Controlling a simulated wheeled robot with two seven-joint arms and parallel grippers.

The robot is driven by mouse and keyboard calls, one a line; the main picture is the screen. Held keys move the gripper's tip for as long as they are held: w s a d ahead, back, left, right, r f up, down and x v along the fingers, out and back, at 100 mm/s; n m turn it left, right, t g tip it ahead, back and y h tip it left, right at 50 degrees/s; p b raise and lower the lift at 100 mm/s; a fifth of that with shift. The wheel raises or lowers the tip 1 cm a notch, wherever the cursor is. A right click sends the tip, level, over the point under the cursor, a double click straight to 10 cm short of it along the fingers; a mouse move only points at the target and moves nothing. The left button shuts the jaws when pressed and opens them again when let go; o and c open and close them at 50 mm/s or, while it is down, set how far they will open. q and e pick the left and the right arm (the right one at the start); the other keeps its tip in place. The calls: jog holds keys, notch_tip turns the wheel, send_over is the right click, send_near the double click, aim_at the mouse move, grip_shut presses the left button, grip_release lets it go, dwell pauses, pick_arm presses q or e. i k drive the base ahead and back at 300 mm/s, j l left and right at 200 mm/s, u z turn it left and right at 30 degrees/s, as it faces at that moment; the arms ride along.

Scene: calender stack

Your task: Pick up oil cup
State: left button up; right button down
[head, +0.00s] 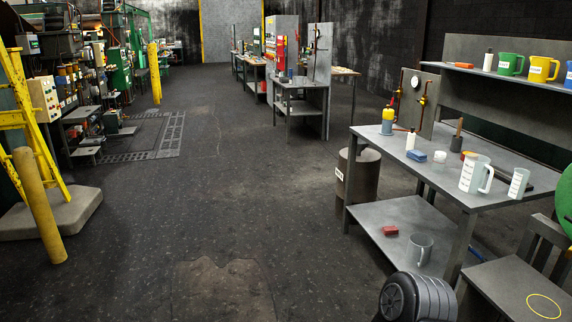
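I cannot tell for sure which vessel is the oil cup. A grey cup with a handle (420,249) stands on the workbench's lower shelf (388,212). A clear measuring jug (474,174) and a smaller clear measuring cup (518,184) stand on the grey workbench top (440,188) at the right. A green jug (511,64) and a yellow jug (543,69) stand on the raised back shelf (470,68). All these vessels are upright. Neither gripper is in view, and nothing is seen touching the vessels.
A red block (390,231) lies near the grey cup. The top also holds a blue block (416,155), a white bottle (410,140) and a yellow-topped container (388,122). A grey chair (515,289) stands front right, a drum (358,180) beside the bench. The middle floor is clear.

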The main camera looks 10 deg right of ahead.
aim_at(521, 176)
jog(key=i+l+z, duration=0.15)
jog(key=i+z, duration=0.75)
jog(key=i+j+z, duration=0.15)
jog(key=z, duration=0.25)
jog(key=i+j+z, duration=0.3)
jog(key=i+z, duration=0.45)
jog(key=z, duration=0.15)
jog(key=i+j+z, duration=0.1)
jog(key=i+z, duration=0.15)
jog(key=z, duration=0.15)
jog(key=i+j+z, duration=0.2)
jog(key=z, duration=0.25)
jog(key=i+j+z, duration=0.25)
jog(key=z, duration=0.15)
jog(key=i+j+z, duration=0.2)
jog(key=j+z, duration=0.25)
jog(key=l, duration=0.15)
